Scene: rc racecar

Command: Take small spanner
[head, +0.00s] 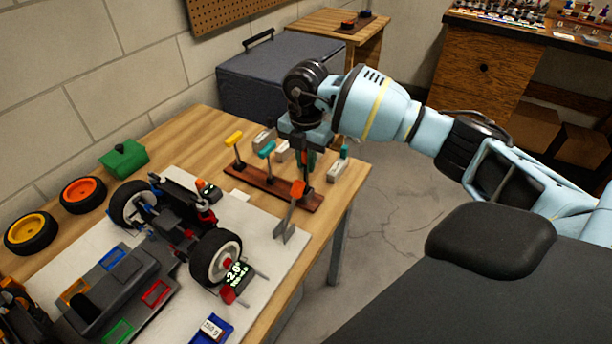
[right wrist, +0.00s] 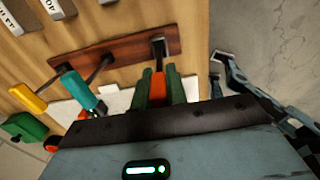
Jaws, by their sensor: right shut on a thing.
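My right gripper (head: 304,172) is shut on the small spanner (head: 297,190), which has an orange handle and a grey forked end hanging down and to the left. In the right wrist view, the green fingers of my right gripper (right wrist: 157,88) close around the orange spanner handle (right wrist: 159,89). The spanner is at the right end of the brown wooden rack (head: 243,175), also seen in the right wrist view (right wrist: 130,46). I cannot tell whether it still touches the rack. My left gripper is not in view.
Yellow (head: 234,138) and teal (head: 266,149) handled tools stand in the rack beside my gripper. Small labelled blocks (head: 338,171) lie behind it. A partly built car (head: 175,225) is on the pale mat (head: 262,262). The table's right edge is close.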

